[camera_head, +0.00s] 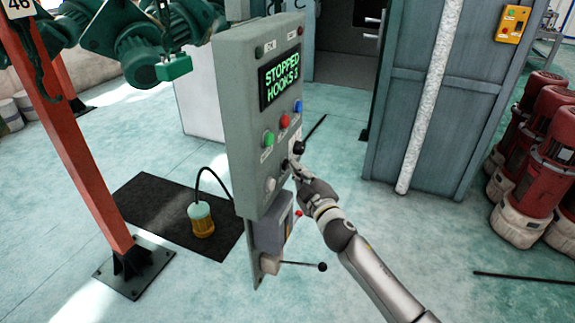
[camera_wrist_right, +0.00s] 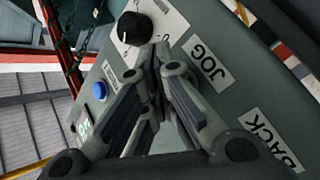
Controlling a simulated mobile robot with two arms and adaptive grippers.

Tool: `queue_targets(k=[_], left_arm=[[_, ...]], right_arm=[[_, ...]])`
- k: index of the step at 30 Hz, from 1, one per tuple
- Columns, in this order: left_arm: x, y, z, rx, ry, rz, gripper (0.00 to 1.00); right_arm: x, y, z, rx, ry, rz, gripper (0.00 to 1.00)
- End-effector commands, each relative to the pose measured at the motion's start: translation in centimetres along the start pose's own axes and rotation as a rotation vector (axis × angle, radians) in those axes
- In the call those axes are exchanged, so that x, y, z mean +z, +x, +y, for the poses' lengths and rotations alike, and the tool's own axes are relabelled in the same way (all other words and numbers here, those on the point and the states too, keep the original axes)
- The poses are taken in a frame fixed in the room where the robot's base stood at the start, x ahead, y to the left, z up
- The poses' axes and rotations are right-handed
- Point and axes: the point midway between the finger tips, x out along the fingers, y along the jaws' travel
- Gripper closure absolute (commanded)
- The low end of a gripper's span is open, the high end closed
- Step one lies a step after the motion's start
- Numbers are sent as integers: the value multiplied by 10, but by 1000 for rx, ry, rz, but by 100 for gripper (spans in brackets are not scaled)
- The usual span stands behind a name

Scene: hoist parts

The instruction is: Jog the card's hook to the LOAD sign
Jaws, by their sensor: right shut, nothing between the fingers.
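The grey control box (camera_head: 245,90) stands upright in the middle of the head view. Its display (camera_head: 281,80) reads "STOPPED" and "HOOKS" with an unclear last character. My right gripper (camera_head: 291,167) is shut and empty, with its fingertips at the lower right of the panel face. In the wrist view its fingertips (camera_wrist_right: 160,60) are close to the panel between a black knob (camera_wrist_right: 133,28) and the JOG label (camera_wrist_right: 208,70). The fingers hide whatever control is there; contact cannot be told. A dark green hook (camera_head: 38,82) hangs at upper left. No LOAD sign or card is recognisable.
The panel has green (camera_head: 268,138), red (camera_head: 284,121) and blue (camera_head: 298,106) buttons. A BACK label (camera_wrist_right: 270,140) is near the fingers. A lever (camera_head: 300,265) sticks out below. An orange post (camera_head: 85,160) stands left, a yellow pendant (camera_head: 202,220) on a black mat.

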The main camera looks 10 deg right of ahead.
Motion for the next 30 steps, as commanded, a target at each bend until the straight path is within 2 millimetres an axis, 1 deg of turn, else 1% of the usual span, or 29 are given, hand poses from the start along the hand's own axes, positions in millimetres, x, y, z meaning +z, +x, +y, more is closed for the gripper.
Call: queue_targets(k=[6,17,30], left_arm=[[0,-4,0,0,0,0,60],[0,-4,0,0,0,0,60],[-1,-15,0,0,0,0,60]], right_arm=[[6,-8,6,0,-1,-2,100],[8,-10,8,0,-1,-3,100],[29,-39,28,0,-1,-3,100]])
